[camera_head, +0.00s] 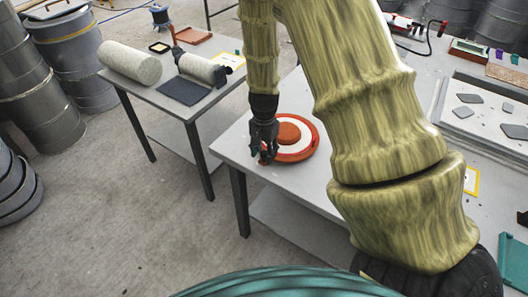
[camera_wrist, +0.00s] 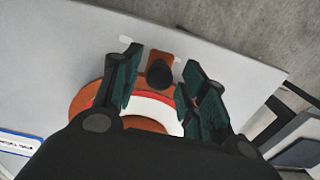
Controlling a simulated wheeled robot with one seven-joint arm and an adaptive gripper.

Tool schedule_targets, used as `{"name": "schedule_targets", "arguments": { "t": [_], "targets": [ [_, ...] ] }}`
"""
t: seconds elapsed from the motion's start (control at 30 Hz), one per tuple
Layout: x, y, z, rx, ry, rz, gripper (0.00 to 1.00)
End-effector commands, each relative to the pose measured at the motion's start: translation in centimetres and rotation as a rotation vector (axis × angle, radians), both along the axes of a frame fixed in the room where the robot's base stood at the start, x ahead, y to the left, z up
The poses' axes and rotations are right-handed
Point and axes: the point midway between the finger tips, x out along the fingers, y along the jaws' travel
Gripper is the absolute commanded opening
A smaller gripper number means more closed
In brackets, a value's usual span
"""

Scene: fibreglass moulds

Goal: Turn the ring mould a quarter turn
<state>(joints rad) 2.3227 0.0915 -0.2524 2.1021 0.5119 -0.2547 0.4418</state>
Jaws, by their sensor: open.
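The ring mould (camera_head: 289,133) is a round orange-red disc with a white band and an orange middle. It lies flat near the left corner of the grey table. In the wrist view the mould (camera_wrist: 156,107) is partly hidden by my gripper. An orange tab with a black knob (camera_wrist: 159,74) sticks out from its rim. My gripper (camera_wrist: 160,64) is open, with one finger on each side of the knob; I cannot tell whether either finger touches it. In the head view my gripper (camera_head: 266,152) points down at the mould's left edge and hides part of it.
A second grey table (camera_head: 205,103) at the back left holds a pale roll (camera_head: 130,63), a dark mat (camera_head: 184,90) and a smaller roll. A tray with grey pieces (camera_head: 490,112) lies at the right. Grey drums stand at the left. The floor between is clear.

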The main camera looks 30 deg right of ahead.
Motion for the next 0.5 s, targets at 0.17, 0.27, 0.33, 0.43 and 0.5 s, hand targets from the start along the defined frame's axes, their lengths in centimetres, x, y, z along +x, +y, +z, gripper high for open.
{"name": "schedule_targets", "arguments": {
  "t": [0.17,0.27,0.33,0.43,0.5],
  "targets": [
    [-0.04,-0.04,-0.83,-0.001,0.000,0.000,0.43],
    [-0.02,-0.03,-0.99,-0.001,0.000,0.000,0.43],
    [-0.02,-0.03,-1.02,-0.001,0.000,0.000,0.43],
    [-0.01,-0.02,-1.02,-0.001,0.000,0.000,0.43],
    [-0.02,-0.03,-1.02,-0.001,0.000,0.000,0.41]
  ]
}}
